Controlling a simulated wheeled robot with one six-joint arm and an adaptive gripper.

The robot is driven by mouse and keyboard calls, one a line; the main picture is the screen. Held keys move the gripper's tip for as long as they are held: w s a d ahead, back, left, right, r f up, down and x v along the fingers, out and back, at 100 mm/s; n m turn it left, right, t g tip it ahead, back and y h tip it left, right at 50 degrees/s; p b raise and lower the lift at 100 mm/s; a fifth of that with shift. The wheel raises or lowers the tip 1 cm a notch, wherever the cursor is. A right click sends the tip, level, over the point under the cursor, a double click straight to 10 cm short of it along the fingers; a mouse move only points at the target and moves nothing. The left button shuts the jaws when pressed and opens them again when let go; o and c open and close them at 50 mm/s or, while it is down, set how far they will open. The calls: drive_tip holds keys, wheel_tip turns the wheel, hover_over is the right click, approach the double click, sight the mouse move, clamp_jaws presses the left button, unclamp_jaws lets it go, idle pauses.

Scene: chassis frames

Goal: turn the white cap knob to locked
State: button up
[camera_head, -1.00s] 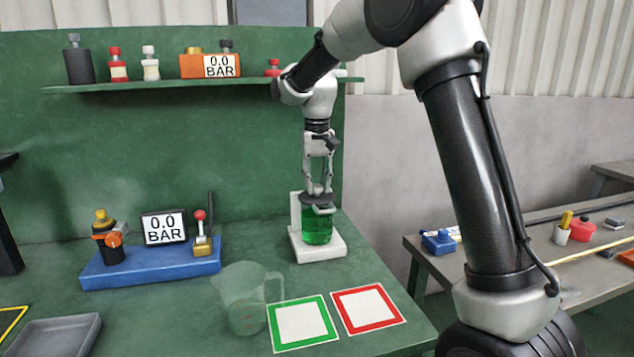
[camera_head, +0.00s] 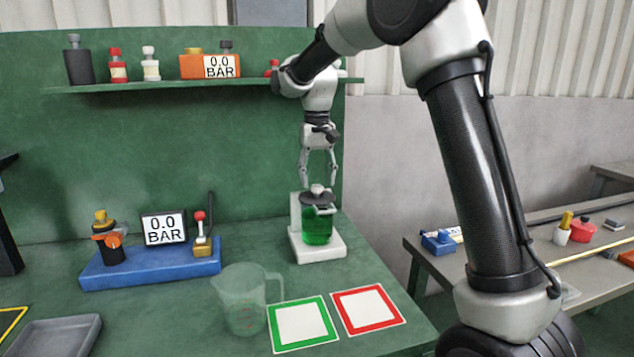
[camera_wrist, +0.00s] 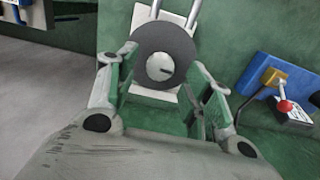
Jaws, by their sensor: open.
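The white cap knob (camera_head: 317,188) sits on top of a dark round lid (camera_head: 318,199) over a green container (camera_head: 317,228) on a white stand (camera_head: 334,250). In the wrist view the knob (camera_wrist: 160,67) is at the centre of the dark disc (camera_wrist: 178,42), with a short dark mark on its right side. My gripper (camera_head: 318,183) is open just above the knob, its fingers spread to either side and apart from it. In the wrist view my gripper (camera_wrist: 163,92) shows its two fingers left and right of the disc.
A clear jug (camera_head: 243,300) stands in front, left of a green-framed square (camera_head: 301,322) and a red-framed square (camera_head: 367,308). A blue base (camera_head: 150,268) with a gauge and red-knobbed lever stands left. A shelf (camera_head: 150,87) runs behind.

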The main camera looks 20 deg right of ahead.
wheel_tip(320, 180, up, 10)
idle(0.3)
drive_tip(key=n, duration=0.1)
approach(317, 186)
drive_tip(key=s+f, duration=0.2)
drive_tip(key=s+d+t, duration=0.1)
drive_tip(key=s+d, duration=0.4)
drive_tip(key=s, duration=0.6)
drive_tip(key=s+d+f+t, duration=0.1)
drive_tip(key=s+d, duration=0.4)
drive_tip(key=s, duration=0.5)
drive_tip(key=s+d+f+t, duration=0.1)
drive_tip(key=s+d, duration=0.3)
drive_tip(key=s, duration=0.7)
drive_tip(key=shift+s+d+m+t, duration=0.3)
drive_tip(key=shift+d+m+t, duration=0.1)
drive_tip(key=shift+t, duration=0.3)
